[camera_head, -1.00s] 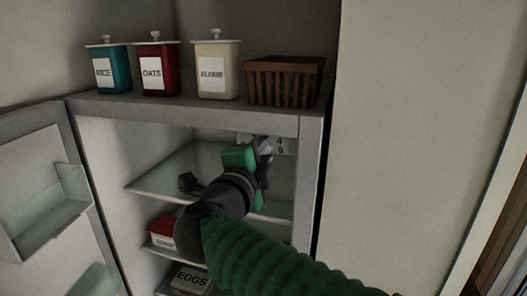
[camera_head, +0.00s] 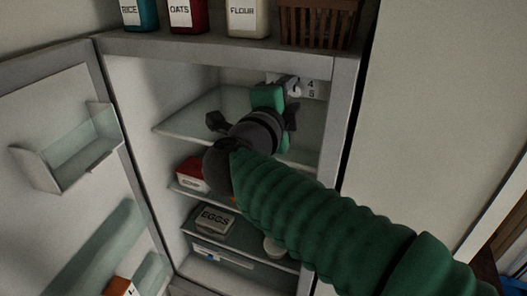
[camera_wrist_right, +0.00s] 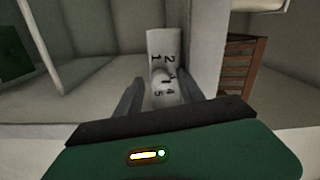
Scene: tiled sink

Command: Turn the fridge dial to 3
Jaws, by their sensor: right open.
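The fridge dial (camera_wrist_right: 162,77) is a pale round knob on a white panel (camera_wrist_right: 163,45) with black digits around it. In the wrist view 1, 2, 4 and 5 are readable; the pointer's setting is hard to tell. In the head view the panel (camera_head: 312,89) sits under the fridge top, showing 4 and 5, with the dial mostly hidden by my right gripper (camera_head: 285,93). In the wrist view my right gripper (camera_wrist_right: 162,85) is open, its two dark fingers on either side of the dial. I cannot tell whether they touch it. My left gripper is out of view.
The fridge door (camera_head: 60,150) stands open at left. Below the dial are a glass shelf (camera_head: 190,115), a red-and-white box (camera_head: 192,174) and an egg carton (camera_head: 215,219). Canisters (camera_head: 188,15) and a brown basket (camera_head: 318,22) stand on the fridge top.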

